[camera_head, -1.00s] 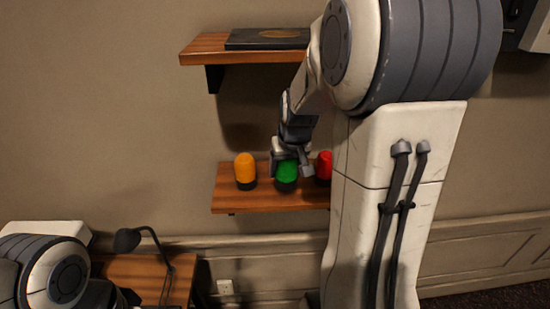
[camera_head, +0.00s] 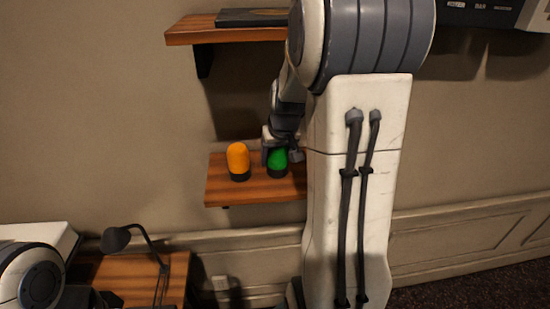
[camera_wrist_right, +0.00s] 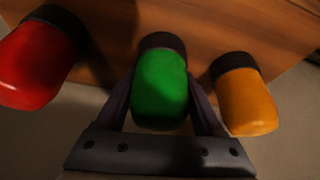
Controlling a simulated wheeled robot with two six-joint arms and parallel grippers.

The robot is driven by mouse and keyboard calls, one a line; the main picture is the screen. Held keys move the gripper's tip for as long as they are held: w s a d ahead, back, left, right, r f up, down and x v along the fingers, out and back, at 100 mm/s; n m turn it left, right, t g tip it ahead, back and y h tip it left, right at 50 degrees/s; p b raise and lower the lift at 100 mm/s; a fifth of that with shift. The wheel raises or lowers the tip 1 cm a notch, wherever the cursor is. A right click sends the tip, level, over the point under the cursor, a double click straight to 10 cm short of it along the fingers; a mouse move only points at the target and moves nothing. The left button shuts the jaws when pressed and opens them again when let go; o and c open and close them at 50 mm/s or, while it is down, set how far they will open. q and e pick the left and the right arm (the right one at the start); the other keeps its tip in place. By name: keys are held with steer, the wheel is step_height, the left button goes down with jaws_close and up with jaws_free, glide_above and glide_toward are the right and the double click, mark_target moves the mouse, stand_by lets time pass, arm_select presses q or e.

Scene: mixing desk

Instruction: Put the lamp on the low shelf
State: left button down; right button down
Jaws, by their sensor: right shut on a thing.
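A green lamp (camera_head: 277,161) with a dark base stands upright on the low wooden shelf (camera_head: 255,190), its base appearing to rest on the wood. My right gripper (camera_head: 280,152) is shut on it from above and in front. In the right wrist view the green lamp (camera_wrist_right: 160,90) sits between the two fingers. An orange lamp (camera_head: 238,160) stands beside it, to the left in the head view; it also shows in the wrist view (camera_wrist_right: 246,105). A red lamp (camera_wrist_right: 35,62) stands on the other side, hidden behind my arm in the head view. My left gripper's fingers are not visible.
An upper shelf (camera_head: 225,36) with a flat dark object (camera_head: 252,17) hangs above. Lower left, a black desk lamp (camera_head: 117,240) stands at a wooden surface (camera_head: 120,280). The low shelf's front strip is bare.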

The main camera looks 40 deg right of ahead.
jaws_free()
steer(key=shift+f, duration=0.15)
steer(key=shift+w, duration=0.1)
